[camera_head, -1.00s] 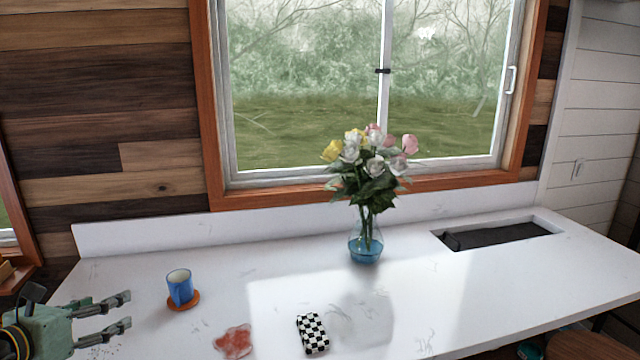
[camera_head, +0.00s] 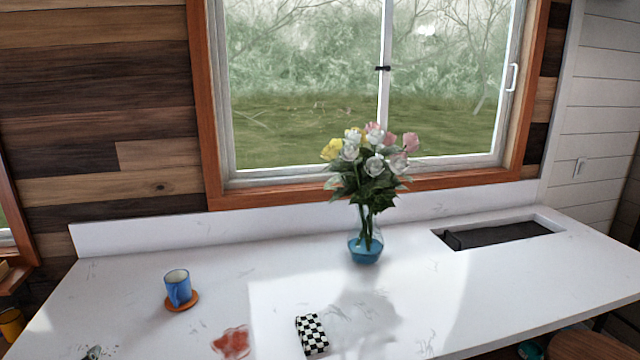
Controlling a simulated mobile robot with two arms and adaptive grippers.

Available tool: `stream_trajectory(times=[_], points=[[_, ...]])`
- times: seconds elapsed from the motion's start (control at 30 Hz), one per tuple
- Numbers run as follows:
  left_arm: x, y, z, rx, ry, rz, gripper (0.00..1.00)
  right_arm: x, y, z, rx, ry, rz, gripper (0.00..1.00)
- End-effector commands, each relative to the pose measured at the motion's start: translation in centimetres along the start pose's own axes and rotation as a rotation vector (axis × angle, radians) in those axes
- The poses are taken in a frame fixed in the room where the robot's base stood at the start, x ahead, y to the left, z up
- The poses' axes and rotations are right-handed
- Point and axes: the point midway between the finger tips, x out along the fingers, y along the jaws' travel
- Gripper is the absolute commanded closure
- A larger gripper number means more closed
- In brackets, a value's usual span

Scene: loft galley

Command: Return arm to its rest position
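Only a small dark tip of my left gripper (camera_head: 92,352) shows at the bottom left edge of the head view, over the white counter (camera_head: 200,260). The rest of that gripper and its arm are out of the picture, so its opening is hidden. A blue mug (camera_head: 178,288) stands upright on an orange coaster (camera_head: 184,304), up and to the right of the tip and apart from it. My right gripper is not in view.
A black-and-white checkered item (camera_head: 312,335) and a red smear (camera_head: 232,342) are near the front. A blue glass vase (camera_head: 365,248) of flowers stands mid-counter. A dark sink (camera_head: 500,234) lies at the right. The counter between vase and sink is clear.

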Motion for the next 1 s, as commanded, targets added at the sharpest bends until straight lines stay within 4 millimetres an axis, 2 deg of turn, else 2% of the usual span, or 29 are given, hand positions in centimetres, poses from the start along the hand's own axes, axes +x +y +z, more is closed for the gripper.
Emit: stream_trajectory(times=[0.03,0.1,0.2,0.3,0.5,0.63,0.87,1.0], points=[[-1.8,3.1,1.6,-0.112,-0.101,0.101,0.29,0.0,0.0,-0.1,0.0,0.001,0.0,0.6],[-4.6,7.3,3.3,-0.236,-0.234,0.242,0.29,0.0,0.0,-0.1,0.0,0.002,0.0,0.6],[-8.9,12.3,4.3,-0.362,-0.384,0.428,0.29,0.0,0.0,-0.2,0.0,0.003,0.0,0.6],[-13.0,15.9,4.2,-0.442,-0.492,0.583,0.29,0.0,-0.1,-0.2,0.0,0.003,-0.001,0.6],[-20.2,20.4,2.9,-0.538,-0.637,0.838,0.29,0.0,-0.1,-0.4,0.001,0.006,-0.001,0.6],[-24.6,22.2,1.6,-0.575,-0.707,0.988,0.29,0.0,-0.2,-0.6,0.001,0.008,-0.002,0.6],[-22.6,29.3,4.4,-0.557,-0.731,1.0,0.29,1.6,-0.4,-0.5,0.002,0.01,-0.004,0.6],[-21.8,34.5,6.7,-0.547,-0.745,1.009,0.29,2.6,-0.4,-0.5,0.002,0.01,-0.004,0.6]])
